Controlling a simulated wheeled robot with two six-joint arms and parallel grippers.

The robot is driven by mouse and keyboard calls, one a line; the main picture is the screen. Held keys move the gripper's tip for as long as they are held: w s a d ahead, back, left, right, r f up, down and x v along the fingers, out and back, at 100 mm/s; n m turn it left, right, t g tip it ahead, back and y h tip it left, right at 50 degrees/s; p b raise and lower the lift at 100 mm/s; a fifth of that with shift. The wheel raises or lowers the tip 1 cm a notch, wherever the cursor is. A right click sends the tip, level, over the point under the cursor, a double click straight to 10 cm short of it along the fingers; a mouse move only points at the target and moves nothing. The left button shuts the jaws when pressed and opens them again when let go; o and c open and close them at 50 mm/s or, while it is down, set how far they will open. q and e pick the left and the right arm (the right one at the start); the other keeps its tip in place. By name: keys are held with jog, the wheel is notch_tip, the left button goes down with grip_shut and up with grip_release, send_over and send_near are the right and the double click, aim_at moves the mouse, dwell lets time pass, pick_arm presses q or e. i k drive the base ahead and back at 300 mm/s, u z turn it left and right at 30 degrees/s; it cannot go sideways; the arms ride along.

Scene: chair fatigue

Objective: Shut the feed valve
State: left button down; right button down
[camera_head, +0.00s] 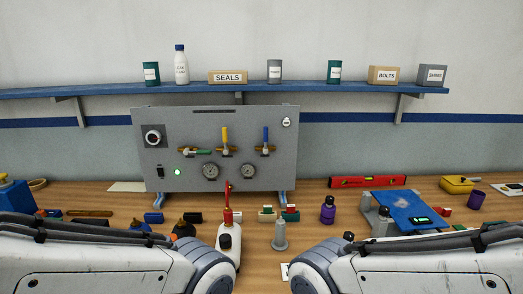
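A grey metal panel (258,132) stands on the bench and carries three valves in a row. The left valve has a green handle (203,153) lying level along its brass body. The middle valve has a yellow handle (225,136) pointing straight up. I cannot read which one is the feed valve. Both my arms show along the bottom edge, well in front of the panel. Neither gripper is visible.
A white bottle with a red spout (227,239) and a grey cone-shaped piece (280,235) stand in front of the panel. A purple bottle (327,210) and a blue scale (399,207) are to the right.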

aim_at(199, 152)
jog(key=z, duration=0.4)
jog(key=i, duration=1)
jog(key=u, duration=0.05)
